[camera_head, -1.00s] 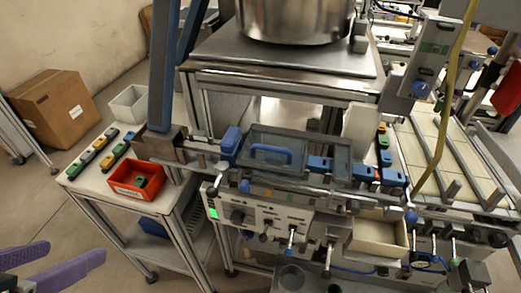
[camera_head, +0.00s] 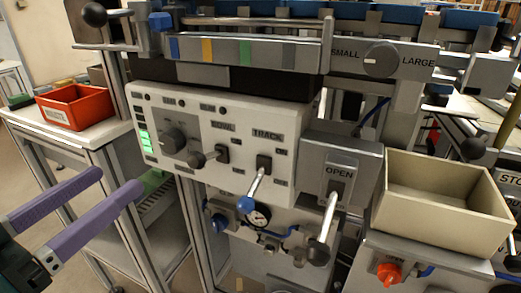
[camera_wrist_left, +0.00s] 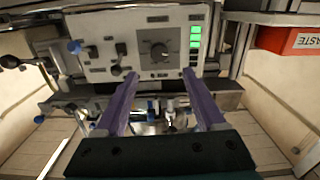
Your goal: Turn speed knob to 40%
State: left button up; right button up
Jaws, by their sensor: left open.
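The dark round knob (camera_head: 174,140) is on the left part of the white control panel (camera_head: 228,116), beside a column of lit green bars (camera_head: 146,141). In the left wrist view the knob (camera_wrist_left: 159,51) appears upside down, beyond and between the purple fingers. My left gripper (camera_head: 118,182) is open and empty, with its fingers apart and pointing toward the panel. It also shows in the wrist view (camera_wrist_left: 160,74). It does not touch the knob. The knob's own label is too small to read. My right gripper is not in view.
Two lever switches (camera_head: 264,163) marked BOWL and TRACK project right of the knob. An OPEN lever (camera_head: 334,200) and a SMALL/LARGE knob (camera_head: 381,60) are further right. A red bin (camera_head: 76,106) stands on a side table, left. A beige tray (camera_head: 440,200) sits at right.

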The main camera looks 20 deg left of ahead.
aim_at(166, 144)
pick_arm(q)
jog(key=w, duration=1)
jog(key=shift+d, duration=0.4)
jog(key=shift+c, duration=0.3)
grip_shut()
